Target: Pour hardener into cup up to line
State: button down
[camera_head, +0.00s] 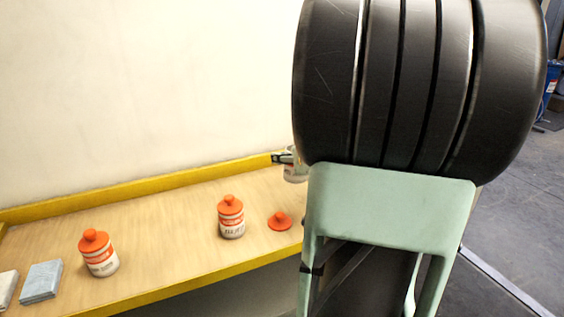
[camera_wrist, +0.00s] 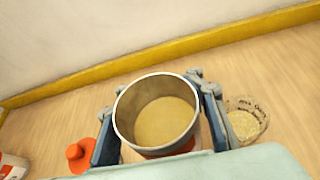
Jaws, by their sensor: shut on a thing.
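In the wrist view my gripper (camera_wrist: 160,122) is shut on an open, lidless tin (camera_wrist: 124,122) with a metal rim. I look down into it and see a flat tan surface inside; a bit of red shows on its outside. A clear cup (camera_wrist: 262,112) with dark handwriting on its wall stands just right of the right finger, with pale cream content. Its fill line cannot be made out. A loose orange lid (camera_wrist: 82,155) lies left of the gripper, also in the head view (camera_head: 280,222). The tin's tilt is hard to judge.
In the head view, two tins with orange lids, one near the middle (camera_head: 232,222) and one at left (camera_head: 101,262), stand on the wooden bench (camera_head: 165,235). A yellow ledge (camera_head: 130,192) runs along the wall.

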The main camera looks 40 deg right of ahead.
jog(key=shift+r, duration=0.15)
notch_tip(320, 180, up, 4)
jog(key=p, duration=0.3)
dwell(0.3)
dwell(0.5)
